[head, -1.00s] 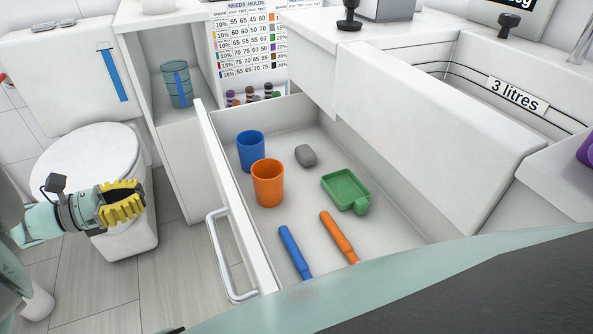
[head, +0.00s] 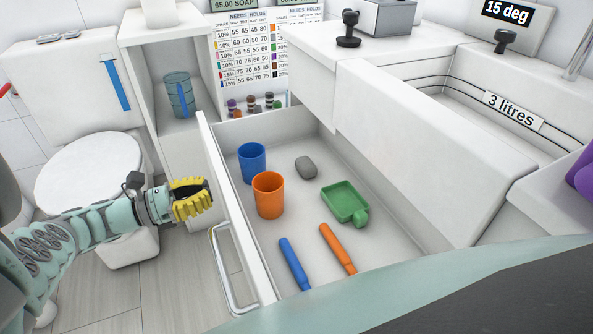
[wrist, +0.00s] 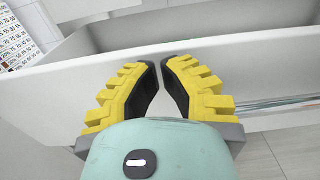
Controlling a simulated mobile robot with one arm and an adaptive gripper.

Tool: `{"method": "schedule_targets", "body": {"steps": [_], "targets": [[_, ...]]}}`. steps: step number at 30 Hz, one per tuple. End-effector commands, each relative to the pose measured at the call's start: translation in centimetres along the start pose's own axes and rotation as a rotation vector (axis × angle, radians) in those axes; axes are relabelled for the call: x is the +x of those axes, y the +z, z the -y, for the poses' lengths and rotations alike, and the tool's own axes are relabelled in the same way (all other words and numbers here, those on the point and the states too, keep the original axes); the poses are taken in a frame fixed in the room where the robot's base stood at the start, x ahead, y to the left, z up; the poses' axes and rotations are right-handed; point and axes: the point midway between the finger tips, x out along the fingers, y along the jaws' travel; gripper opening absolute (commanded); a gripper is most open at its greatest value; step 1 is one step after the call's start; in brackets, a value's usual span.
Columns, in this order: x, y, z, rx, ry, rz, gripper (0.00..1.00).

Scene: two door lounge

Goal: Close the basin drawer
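The white basin drawer (head: 232,214) is pulled out, its interior and contents exposed. A curved metal handle (head: 222,268) is on the outer face of its front panel. My gripper (head: 208,194) is outside the drawer, just left of that panel and beyond the handle. In the wrist view my gripper (wrist: 160,62) has its yellow fingers nearly meeting at the tips, with nothing between them. The drawer front (wrist: 45,100) lies across that view behind the fingertips. Whether they touch the panel, I cannot tell.
The drawer holds a blue cup (head: 252,163), orange cup (head: 268,196), grey stone-like item (head: 306,167), green tray (head: 345,202) and two sticks. A toilet (head: 90,175) stands left; an open cabinet (head: 160,55) stands behind. The basin (head: 430,160) is right.

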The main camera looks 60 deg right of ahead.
Motion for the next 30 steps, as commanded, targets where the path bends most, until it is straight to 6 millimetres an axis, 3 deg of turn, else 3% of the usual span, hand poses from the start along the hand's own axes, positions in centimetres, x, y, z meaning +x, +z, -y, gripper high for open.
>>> {"method": "schedule_targets", "body": {"steps": [6, 22, 26, 30], "targets": [[1.7, -0.1, 0.0, -0.001, 0.002, 0.0, 0.0], [2.4, 0.0, 0.0, 0.0, 0.0, 0.001, 0.0], [3.8, 0.0, 0.1, 0.0, -0.004, 0.004, 0.0], [6.6, 0.0, 0.2, -0.001, -0.007, 0.004, 0.0]]}}
